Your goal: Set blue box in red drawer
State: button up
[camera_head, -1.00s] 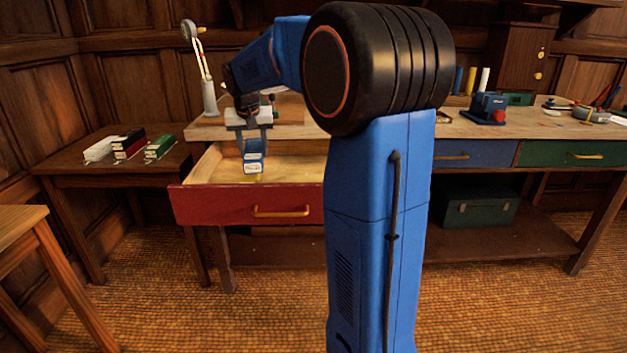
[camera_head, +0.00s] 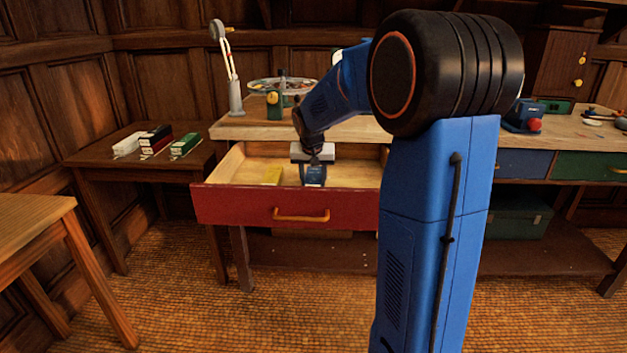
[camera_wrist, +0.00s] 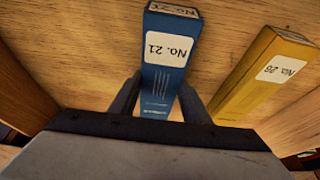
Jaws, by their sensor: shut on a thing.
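The blue box (camera_wrist: 168,75), labelled "No. 21", is between the fingers of my gripper (camera_wrist: 160,100) in the wrist view. In the head view the blue box (camera_head: 313,174) is inside the open red drawer (camera_head: 235,206), low near the drawer floor. I cannot tell whether it touches the floor. My gripper (camera_head: 313,158) is shut on it, and its fingers are mostly hidden there. The wooden drawer floor also shows in the wrist view (camera_wrist: 235,25).
A yellow box (camera_head: 271,175), labelled "No. 26" in the wrist view (camera_wrist: 268,75), lies in the drawer beside the blue box. White, dark and green boxes (camera_head: 186,143) lie on the left side table (camera_head: 95,158). A lamp and a green bottle-like item (camera_head: 274,104) stand on the bench above.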

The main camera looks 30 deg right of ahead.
jog(key=o, duration=1.2)
jog(key=shift+f, duration=0.1)
jog(key=shift+o, duration=0.2)
jog(key=v, duration=1.2)
jog(key=shift+r, duration=0.25)
